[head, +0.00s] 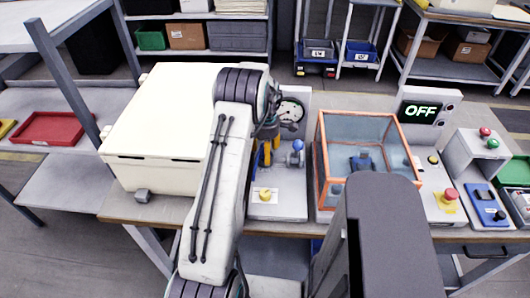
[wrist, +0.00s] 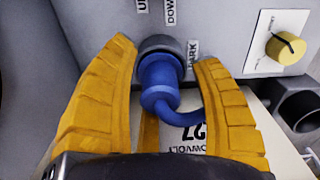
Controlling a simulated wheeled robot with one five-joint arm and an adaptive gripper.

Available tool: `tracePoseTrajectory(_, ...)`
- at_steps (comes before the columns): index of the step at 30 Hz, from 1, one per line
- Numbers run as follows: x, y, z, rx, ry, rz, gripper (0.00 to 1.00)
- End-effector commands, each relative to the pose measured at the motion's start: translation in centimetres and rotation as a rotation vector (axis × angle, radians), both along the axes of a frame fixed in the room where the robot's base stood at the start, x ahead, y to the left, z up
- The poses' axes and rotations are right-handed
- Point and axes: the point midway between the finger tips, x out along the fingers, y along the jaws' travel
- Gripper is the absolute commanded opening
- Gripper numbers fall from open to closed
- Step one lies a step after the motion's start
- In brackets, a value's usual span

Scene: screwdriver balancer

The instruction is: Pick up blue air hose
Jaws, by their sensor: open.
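The blue air hose (wrist: 160,80) shows in the wrist view, its end in a dark round socket (wrist: 160,44) on a grey panel beside the label "PARK". From there the hose bends down and to the right, passing behind a yellow finger. My gripper (wrist: 167,55) is open. Its yellow fingers stand on both sides of the hose end, with a gap visible on each side. In the head view my gripper (head: 266,152) is partly hidden by my arm, at the grey panel on the bench, and I cannot make out the hose there.
A yellow knob (wrist: 286,47) on a white plate and a dark cylindrical part (wrist: 297,103) are to the right in the wrist view. In the head view, a large cream box (head: 160,110) stands left of my arm. An orange-framed clear box (head: 360,135) stands to the right.

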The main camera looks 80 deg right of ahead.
Motion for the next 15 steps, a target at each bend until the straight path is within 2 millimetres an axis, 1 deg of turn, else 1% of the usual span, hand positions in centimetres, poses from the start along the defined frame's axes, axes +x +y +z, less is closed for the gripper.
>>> tracePoseTrajectory(6,0.01,0.00,-0.07,0.000,0.000,0.000,0.59)
tracePoseTrajectory(7,0.01,0.01,-0.07,0.000,0.000,0.000,0.60)
tracePoseTrajectory(15,0.01,0.00,-0.03,0.000,0.000,0.000,0.36)
